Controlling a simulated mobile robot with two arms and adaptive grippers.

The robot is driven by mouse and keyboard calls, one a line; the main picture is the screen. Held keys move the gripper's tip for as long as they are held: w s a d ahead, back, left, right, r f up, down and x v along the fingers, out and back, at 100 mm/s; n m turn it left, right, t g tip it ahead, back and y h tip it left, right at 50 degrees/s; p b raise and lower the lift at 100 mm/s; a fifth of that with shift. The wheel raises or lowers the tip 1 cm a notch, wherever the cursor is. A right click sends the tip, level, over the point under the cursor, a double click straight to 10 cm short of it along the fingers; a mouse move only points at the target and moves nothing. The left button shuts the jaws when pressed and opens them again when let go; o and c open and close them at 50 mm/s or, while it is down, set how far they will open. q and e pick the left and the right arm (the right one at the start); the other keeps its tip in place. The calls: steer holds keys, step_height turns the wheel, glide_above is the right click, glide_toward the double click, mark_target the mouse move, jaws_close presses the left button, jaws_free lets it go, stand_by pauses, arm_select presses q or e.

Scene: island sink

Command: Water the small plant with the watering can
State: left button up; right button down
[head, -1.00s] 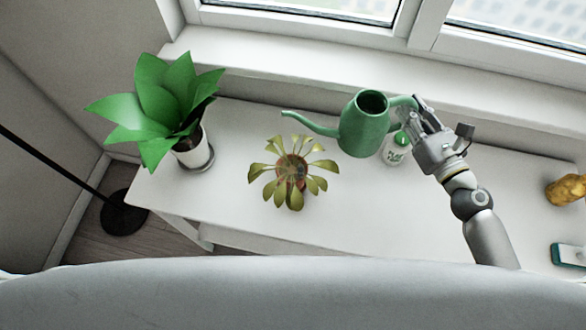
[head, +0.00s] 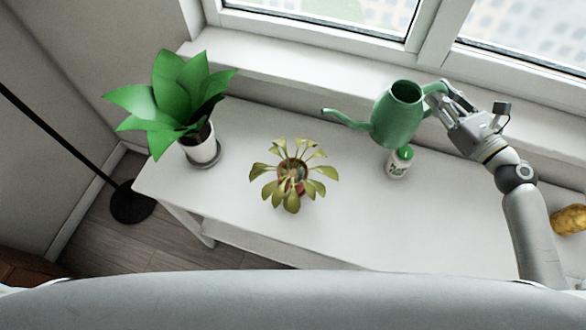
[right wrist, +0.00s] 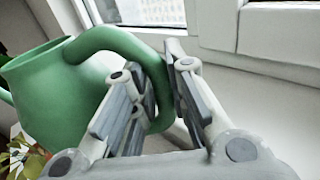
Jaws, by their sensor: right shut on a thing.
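The green watering can (head: 397,118) is held up above the table's right part, its spout pointing left toward the small plant. My right gripper (head: 447,98) is shut on the can's handle; the handle (right wrist: 150,75) shows between the fingers in the right wrist view. The can looks roughly upright. The small plant (head: 291,178), with yellowish-green drooping leaves in a brown pot, stands near the table's front middle. The spout tip is up and to the right of it in the head view, apart from it. My left gripper is not in view.
A large green plant (head: 178,100) in a white pot stands at the table's left. A white bottle with a green cap (head: 399,162) stands below the can in the head view. A yellow object (head: 568,219) lies at the right. The window sill (head: 290,75) runs behind the white table (head: 350,225).

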mark_target(424, 113)
steer(key=shift+s+a+f+n, duration=0.15)
steer(key=shift+a+n, duration=0.4)
steer(key=shift+n, duration=0.15)
steer(key=shift+s+a+f+n+b, duration=0.1)
steer(key=shift+a+f+n+b, duration=0.15)
steer(key=shift+f+b, duration=0.25)
steer(key=shift+s+a+f+n+b, duration=0.1)
steer(key=shift+a+f+n+b, duration=0.15)
steer(key=shift+f+b, duration=0.2)
steer(key=shift+s+a+f+n+g+h+b, duration=0.15)
steer(key=shift+a+f+n+g+h+b, duration=0.25)
steer(key=shift+a+f+n, duration=0.35)
steer(key=shift+s+a+f+p, duration=0.1)
steer(key=shift+a+p, duration=0.25)
steer(key=shift+a, duration=0.05)
steer(key=shift+a+n, duration=0.1)
steer(key=shift+n, duration=0.15)
